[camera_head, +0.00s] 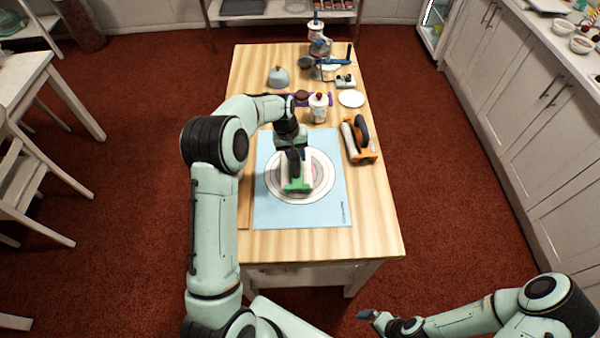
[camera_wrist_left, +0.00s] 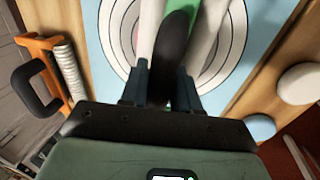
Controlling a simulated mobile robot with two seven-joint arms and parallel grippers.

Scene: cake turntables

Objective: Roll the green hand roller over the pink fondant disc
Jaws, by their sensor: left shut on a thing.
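The green hand roller (camera_head: 297,187) has a green frame, a pale cylinder and a dark handle. My left gripper (camera_head: 292,150) is shut on its handle, which shows between the fingers in the left wrist view (camera_wrist_left: 172,55). The roller is over the middle of the ringed light blue mat (camera_head: 268,214). The pink fondant disc (camera_head: 317,178) is a pale pinkish round under and around the roller, partly hidden by it. Whether the roller touches the disc is unclear. My right gripper (camera_head: 368,314) is low at the right, away from the table; its jaws are too small to read.
An orange-framed roller (camera_head: 366,154) with a textured pale cylinder lies right of the mat. A white jar (camera_head: 319,108), a white disc (camera_head: 351,98) and a grey dome (camera_head: 278,78) stand farther back. The wooden tabletop (camera_head: 370,220) is clear at the front right.

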